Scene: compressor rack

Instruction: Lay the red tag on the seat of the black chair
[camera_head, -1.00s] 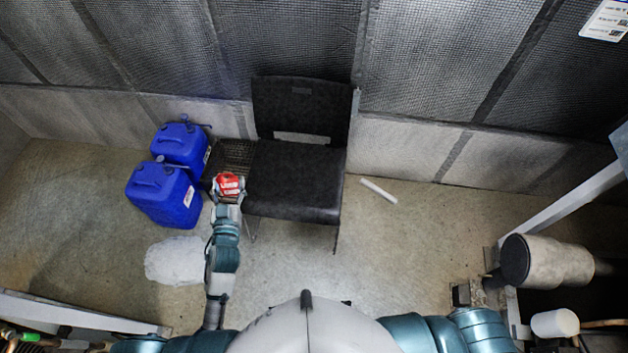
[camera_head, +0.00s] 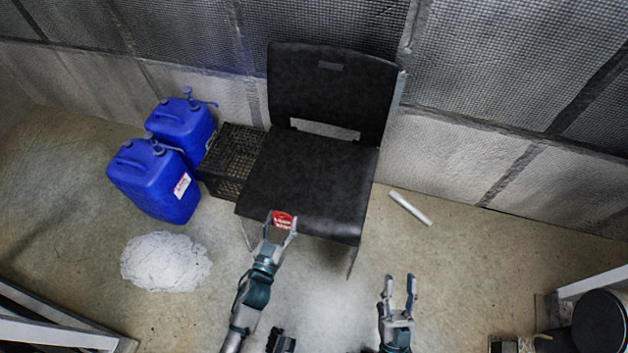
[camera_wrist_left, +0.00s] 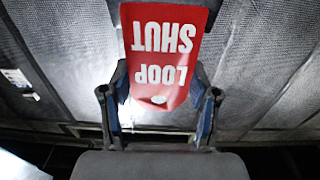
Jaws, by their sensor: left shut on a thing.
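The red tag (camera_head: 283,219) is in my left gripper (camera_head: 281,227), in front of the front edge of the black chair's seat (camera_head: 308,181) in the head view. In the left wrist view the tag (camera_wrist_left: 162,50) stands up between the fingers of my left gripper (camera_wrist_left: 162,108), its white words "LOOP SHUT" upside down. The gripper is shut on the tag's end. The visible seat is bare, and I cannot tell how high the tag is above it. My right gripper (camera_head: 399,281) is open and empty, to the right of the chair's front, over the floor.
Two blue canisters (camera_head: 152,182) and a black crate (camera_head: 230,160) stand left of the chair. A white patch (camera_head: 166,262) lies on the floor at front left. A white tube (camera_head: 410,208) lies right of the chair. A mesh wall (camera_head: 500,70) is behind.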

